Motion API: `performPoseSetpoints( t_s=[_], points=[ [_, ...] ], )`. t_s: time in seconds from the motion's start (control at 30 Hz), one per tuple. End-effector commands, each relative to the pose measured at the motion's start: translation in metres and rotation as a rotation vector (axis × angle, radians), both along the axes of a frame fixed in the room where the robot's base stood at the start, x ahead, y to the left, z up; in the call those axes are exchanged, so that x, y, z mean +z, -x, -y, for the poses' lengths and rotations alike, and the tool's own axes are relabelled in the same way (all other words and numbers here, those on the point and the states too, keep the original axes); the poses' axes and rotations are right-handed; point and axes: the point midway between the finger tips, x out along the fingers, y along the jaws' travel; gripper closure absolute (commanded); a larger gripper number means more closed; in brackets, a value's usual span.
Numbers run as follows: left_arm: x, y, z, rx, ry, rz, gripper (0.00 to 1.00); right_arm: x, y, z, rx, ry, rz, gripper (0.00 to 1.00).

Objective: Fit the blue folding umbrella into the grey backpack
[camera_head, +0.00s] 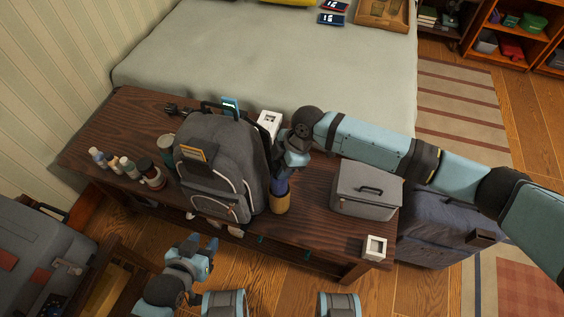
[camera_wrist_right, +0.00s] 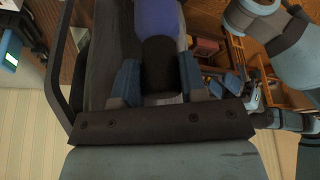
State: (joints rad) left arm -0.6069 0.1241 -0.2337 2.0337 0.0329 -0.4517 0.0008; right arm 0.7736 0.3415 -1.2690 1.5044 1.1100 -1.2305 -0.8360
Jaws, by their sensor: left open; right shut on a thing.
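The grey backpack (camera_head: 214,165) stands upright on a dark wooden bench (camera_head: 330,225). The blue umbrella (camera_head: 280,187) is beside the backpack's right side. My right gripper (camera_head: 285,168) is shut on it from above. In the right wrist view, the umbrella's black handle (camera_wrist_right: 160,65) is between my fingers, with the blue part (camera_wrist_right: 157,18) beyond. A tan cylinder (camera_head: 280,204) is at the umbrella's lower end; I cannot tell whether it is a separate holder. My left gripper (camera_head: 203,248) is open and empty, in front of the bench. The backpack's inside is hidden.
Several small bottles (camera_head: 113,164) and a jar (camera_head: 151,174) stand left of the backpack. A white box (camera_head: 269,122) is behind it. A grey case (camera_head: 366,188) and a white block (camera_head: 374,247) occupy the bench's right end. A bed (camera_head: 270,55) lies behind.

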Motion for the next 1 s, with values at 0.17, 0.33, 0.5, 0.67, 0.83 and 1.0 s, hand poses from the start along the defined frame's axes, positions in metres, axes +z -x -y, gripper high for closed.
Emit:
performPoseSetpoints(
  t_s=[0.17, 0.33, 0.5, 0.67, 0.83, 1.0],
  points=[
    [-0.0010, -0.0002, 0.0008, 0.002, 0.003, 0.000, 0.57, -0.0019, -0.0003, -0.0004, 0.001, -0.001, 0.001, 1.00],
    [-0.0007, -0.0002, 0.0008, 0.002, 0.003, 0.000, 0.57, -0.0017, -0.0004, -0.0004, 0.001, -0.001, 0.001, 1.00],
    [-0.0008, -0.0002, 0.0008, 0.002, 0.003, 0.000, 0.57, -0.0019, -0.0003, -0.0003, 0.001, -0.001, 0.001, 0.31],
    [-0.0010, -0.0001, 0.0003, 0.001, 0.001, 0.000, 0.57, -0.0019, -0.0004, -0.0004, 0.001, -0.001, 0.001, 0.31],
    [-0.0014, 0.0001, -0.0009, -0.002, -0.003, 0.000, 0.57, -0.0026, -0.0003, -0.0002, 0.000, 0.000, 0.001, 0.12],
    [-0.0015, 0.0003, -0.0014, -0.003, -0.004, 0.000, 0.57, -0.0025, -0.0001, -0.0005, 0.001, -0.001, 0.001, 0.12]
  ],
)
